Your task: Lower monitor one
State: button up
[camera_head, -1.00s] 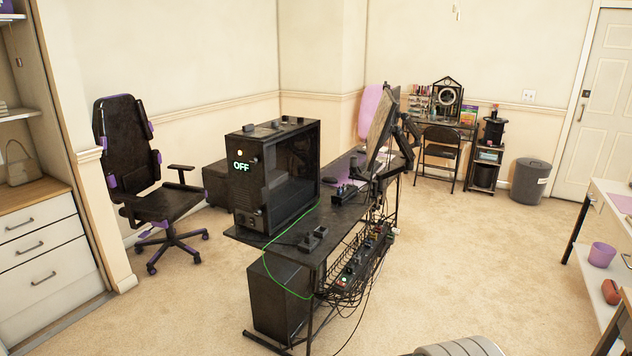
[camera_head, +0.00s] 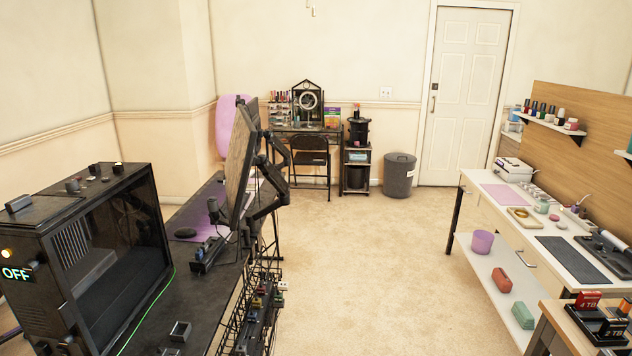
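The monitor is well ahead of me and left of centre. My gripper is not in view.
A black PC case (camera_head: 92,262) reading OFF stands at the near left on the desk. Cables and power strips (camera_head: 262,305) hang along the desk's right side. Clear carpet (camera_head: 365,260) runs between it and the white workbench (camera_head: 497,232) at right. A grey bin (camera_head: 399,175) stands near the door.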

aim_at(271, 174)
jog(key=i+l+u, duration=0.1)
jog(key=i+u, duration=0.2)
jog(key=i, duration=0.15)
jog(key=i+l+u, duration=0.65)
jog(key=i, duration=0.25)
jog(key=i+l+u, duration=0.35)
jog(key=l, duration=0.3)
jog(key=i+l+u, duration=0.2)
jog(key=l, duration=0.15)
jog(key=i+l+u, duration=0.2)
jog(key=l, duration=0.15)
jog(key=l+u, duration=0.15)
jog(key=l, duration=0.2)
jog(key=i+l+u, duration=0.1)
jog(key=i+l, duration=0.3)
